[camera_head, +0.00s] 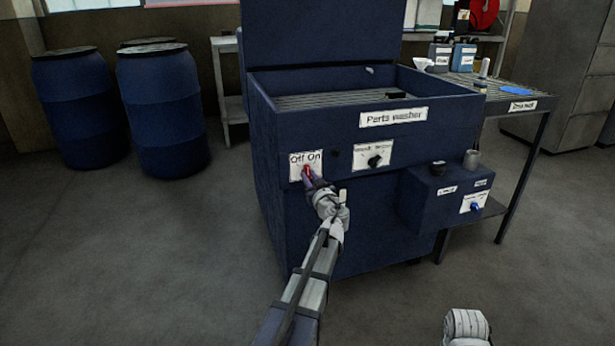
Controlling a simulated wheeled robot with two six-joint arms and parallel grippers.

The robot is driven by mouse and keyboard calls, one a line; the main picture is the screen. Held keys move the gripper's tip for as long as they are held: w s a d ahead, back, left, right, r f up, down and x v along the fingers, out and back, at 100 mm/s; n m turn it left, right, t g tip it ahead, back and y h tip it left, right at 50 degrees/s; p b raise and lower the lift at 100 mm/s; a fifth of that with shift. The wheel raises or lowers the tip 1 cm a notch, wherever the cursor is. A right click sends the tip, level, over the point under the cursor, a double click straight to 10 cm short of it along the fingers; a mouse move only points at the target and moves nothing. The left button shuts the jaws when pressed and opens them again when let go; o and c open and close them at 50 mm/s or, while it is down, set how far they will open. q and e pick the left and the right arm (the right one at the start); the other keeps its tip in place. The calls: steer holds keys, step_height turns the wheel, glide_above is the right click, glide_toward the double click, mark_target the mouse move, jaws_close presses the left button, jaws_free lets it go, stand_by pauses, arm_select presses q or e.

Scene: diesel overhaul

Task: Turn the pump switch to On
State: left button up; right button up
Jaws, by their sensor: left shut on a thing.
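The pump switch (306,171) is a small red knob on a white plate marked "Off On" (304,158), on the front of the blue parts washer (342,128). My left gripper (311,181) is at the plate, shut on the red switch. Its fingers hide part of the switch, so I cannot tell which way it points. Part of my right arm (466,326) shows at the bottom edge; its gripper is out of view.
A black knob (375,161) on another white plate is to the right. A blue box (440,204) with a blue knob (474,207) juts from the washer's right front. Blue drums (160,110) stand at the left. The floor in front is clear.

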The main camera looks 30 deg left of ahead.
arm_select(q)
steer(key=m, duration=0.5)
steer(key=shift+m, duration=0.3)
steer(key=m, duration=0.4)
steer(key=shift+w+d, duration=0.1)
steer(key=o, duration=1.6)
steer(key=shift+c, duration=0.2)
steer(key=v, duration=0.7)
